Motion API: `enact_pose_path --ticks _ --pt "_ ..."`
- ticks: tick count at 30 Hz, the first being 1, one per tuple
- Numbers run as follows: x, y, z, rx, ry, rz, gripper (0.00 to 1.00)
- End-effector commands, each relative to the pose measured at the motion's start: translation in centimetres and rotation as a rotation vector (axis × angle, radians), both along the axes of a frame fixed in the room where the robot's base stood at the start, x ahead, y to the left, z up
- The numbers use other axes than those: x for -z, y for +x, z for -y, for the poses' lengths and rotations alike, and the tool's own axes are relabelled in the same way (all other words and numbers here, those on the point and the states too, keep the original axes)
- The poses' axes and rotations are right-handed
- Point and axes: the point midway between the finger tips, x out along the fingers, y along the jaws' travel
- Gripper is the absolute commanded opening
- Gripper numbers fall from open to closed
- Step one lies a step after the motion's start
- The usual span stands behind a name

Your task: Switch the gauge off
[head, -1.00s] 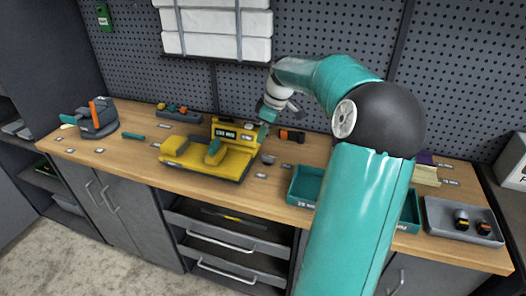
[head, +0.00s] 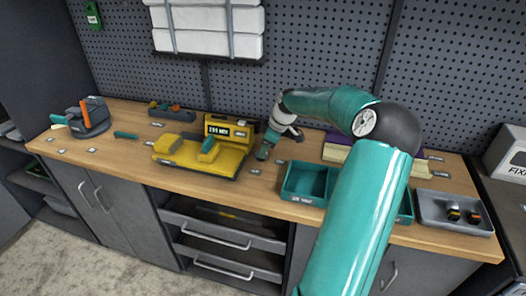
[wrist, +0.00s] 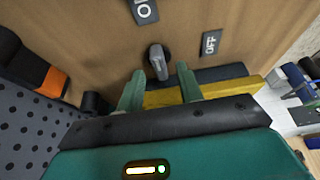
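The yellow gauge (head: 201,158) with a small dark display (head: 218,130) stands on the wooden bench, left of my gripper (head: 263,153). In the wrist view a grey switch knob (wrist: 158,63) stands on the bench top between an OFF plate (wrist: 211,43) and another plate (wrist: 144,11), cut off after "O". My gripper (wrist: 160,70) is open, its two green fingers apart, with the knob just beyond and between the tips. I cannot tell whether they touch it. The knob points more toward my gripper than at either plate. In the head view my gripper hides it.
A teal divided tray (head: 305,180) stands right of my gripper, and a grey tray (head: 455,212) with small parts further right. A black and orange object (wrist: 35,65) lies beside the fingers in the wrist view. The pegboard (head: 310,50) rises behind.

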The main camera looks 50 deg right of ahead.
Motion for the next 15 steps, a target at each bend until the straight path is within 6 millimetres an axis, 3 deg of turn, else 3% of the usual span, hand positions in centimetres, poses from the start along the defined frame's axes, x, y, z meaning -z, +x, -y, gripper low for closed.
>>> enact_pose_path --ticks 6,14,15 --pt "1.8 0.7 -0.4 0.001 0.001 -0.001 0.36" --pt "1.9 0.7 -0.4 0.001 0.0 0.0 0.36" --pt "1.9 0.7 -0.4 0.001 0.0 0.0 0.3"
